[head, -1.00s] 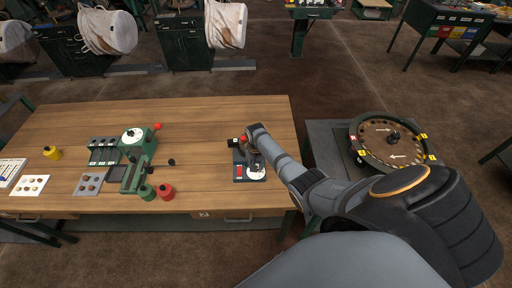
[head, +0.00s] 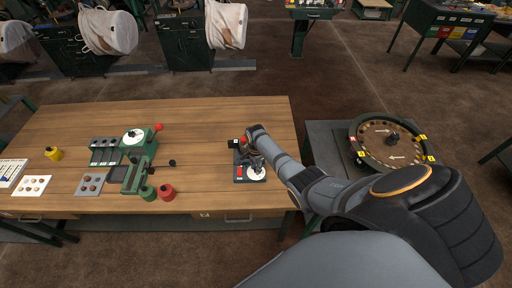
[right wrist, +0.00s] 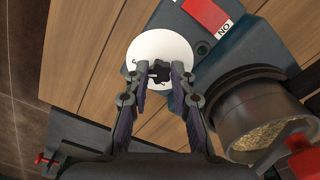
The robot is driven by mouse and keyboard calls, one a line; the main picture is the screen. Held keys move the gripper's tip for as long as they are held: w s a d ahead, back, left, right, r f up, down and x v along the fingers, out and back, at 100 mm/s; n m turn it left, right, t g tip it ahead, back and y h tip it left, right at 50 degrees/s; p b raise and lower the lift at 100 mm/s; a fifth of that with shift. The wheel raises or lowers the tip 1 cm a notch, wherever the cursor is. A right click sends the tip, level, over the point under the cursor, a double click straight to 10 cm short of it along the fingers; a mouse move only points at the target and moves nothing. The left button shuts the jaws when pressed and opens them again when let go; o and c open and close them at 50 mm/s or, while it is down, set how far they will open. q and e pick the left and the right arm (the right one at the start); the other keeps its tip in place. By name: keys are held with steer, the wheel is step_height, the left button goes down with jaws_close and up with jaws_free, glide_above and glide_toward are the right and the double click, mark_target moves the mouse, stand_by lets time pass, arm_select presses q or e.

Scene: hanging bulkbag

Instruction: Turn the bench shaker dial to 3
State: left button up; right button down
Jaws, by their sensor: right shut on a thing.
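The bench shaker (head: 238,174) is a dark grey unit near the right front of the wooden bench. Its dial is a round white disc (head: 257,177) with a black knob at its middle. In the right wrist view the dial disc (right wrist: 148,47) carries small marks, too small and partly covered to read as numbers. My right gripper (right wrist: 160,74) is shut on the dark dial knob, fingers on both sides of it. In the head view my right gripper (head: 254,162) reaches down over the shaker. My left gripper is out of view.
Beside the dial are a red switch (right wrist: 209,14) marked ON and a round cup (right wrist: 262,122) of grainy material. A green machine (head: 133,165) and red pot (head: 167,192) stand left on the bench. A round turntable (head: 389,139) is at the right. Bench space between is clear.

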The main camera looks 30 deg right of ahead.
steer(key=shift+m, duration=0.5)
steer(key=c, duration=1.1)
jaws_free()
steer(key=shift+c, duration=0.2)
steer(key=shift+r, duration=0.15)
step_height(320, 180, up, 12)
